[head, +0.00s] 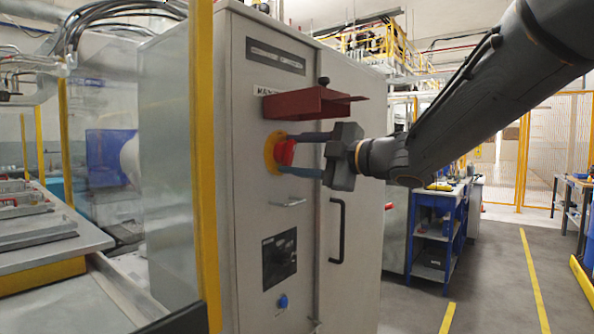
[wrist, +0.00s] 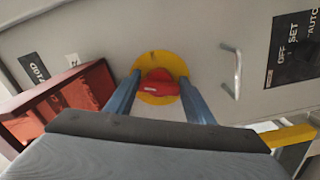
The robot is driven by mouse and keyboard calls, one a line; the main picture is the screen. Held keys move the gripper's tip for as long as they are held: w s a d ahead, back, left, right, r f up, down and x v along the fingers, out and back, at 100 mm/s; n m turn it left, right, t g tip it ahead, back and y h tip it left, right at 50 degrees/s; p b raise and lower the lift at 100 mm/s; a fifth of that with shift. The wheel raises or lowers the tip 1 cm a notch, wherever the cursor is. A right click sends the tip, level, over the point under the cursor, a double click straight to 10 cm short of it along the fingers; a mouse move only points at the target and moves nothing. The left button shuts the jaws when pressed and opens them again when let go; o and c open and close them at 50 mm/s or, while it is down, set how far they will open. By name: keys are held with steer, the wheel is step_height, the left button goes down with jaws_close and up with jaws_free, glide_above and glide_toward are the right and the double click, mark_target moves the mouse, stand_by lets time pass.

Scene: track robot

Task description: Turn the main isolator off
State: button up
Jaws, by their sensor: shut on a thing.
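The main isolator is a red rotary handle (head: 287,152) on a round yellow plate (head: 270,153), on the front of a grey cabinet (head: 250,225). My gripper (head: 283,154) reaches in from the right, with its two blue fingers above and below the red handle. In the wrist view the red handle (wrist: 158,82) lies between the fingers of my gripper (wrist: 158,90), in front of the yellow plate (wrist: 160,62). The fingers are shut on the handle. Their exact contact points are hard to see.
A dark red hood (head: 310,103) juts out just above the handle and my fingers. A small metal handle (head: 288,202), a black switch panel (head: 280,258) and a blue button (head: 283,301) are below. A black door handle (head: 340,230) is to the right. A yellow post (head: 204,170) stands left.

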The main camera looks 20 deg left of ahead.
steer(key=shift+n+b, duration=1.85)
steer(key=shift+n, duration=0.15)
steer(key=o, duration=0.7)
steer(key=shift+o, duration=0.2)
steer(key=shift+r, duration=0.1)
steer(key=v, duration=0.8)
steer(key=shift+b, duration=0.45)
steer(key=shift+s+a, duration=0.1)
